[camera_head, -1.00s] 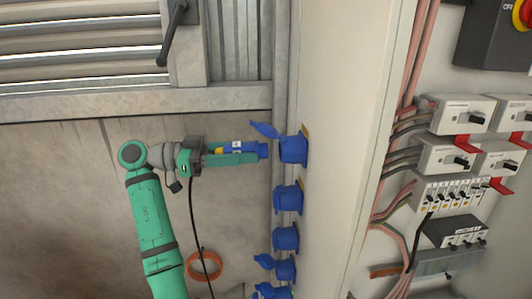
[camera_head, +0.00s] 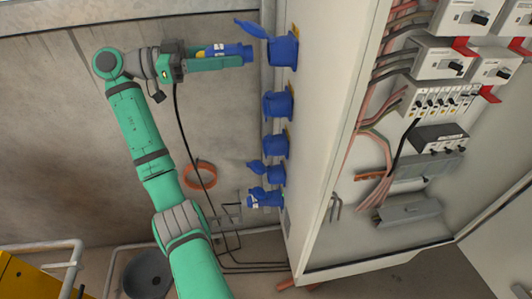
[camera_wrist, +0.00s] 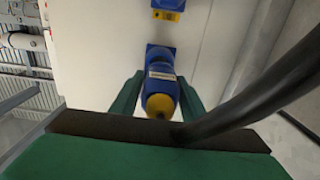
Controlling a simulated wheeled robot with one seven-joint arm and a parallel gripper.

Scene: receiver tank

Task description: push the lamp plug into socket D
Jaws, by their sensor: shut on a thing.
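My gripper (camera_head: 250,57) is shut on the lamp plug (camera_head: 228,50), a blue plug with a yellow rear part. The plug lies roughly level and points right at the top blue socket (camera_head: 283,50), whose lid (camera_head: 250,28) stands open. A small gap shows between plug and socket in the head view. In the wrist view the plug (camera_wrist: 161,88) sits between the green fingers, in front of a blue socket flange (camera_wrist: 160,51) that it mostly hides. Socket letters cannot be read, so I cannot tell which one is D.
Lower sockets (camera_head: 278,104) line the cabinet side (camera_head: 322,100) below the top one. The lowest socket (camera_head: 266,198) seems to hold something with a lead. A black cable (camera_head: 178,120) hangs from my plug. An orange coil (camera_head: 198,175) is on the wall. Breakers (camera_head: 440,60) are at right.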

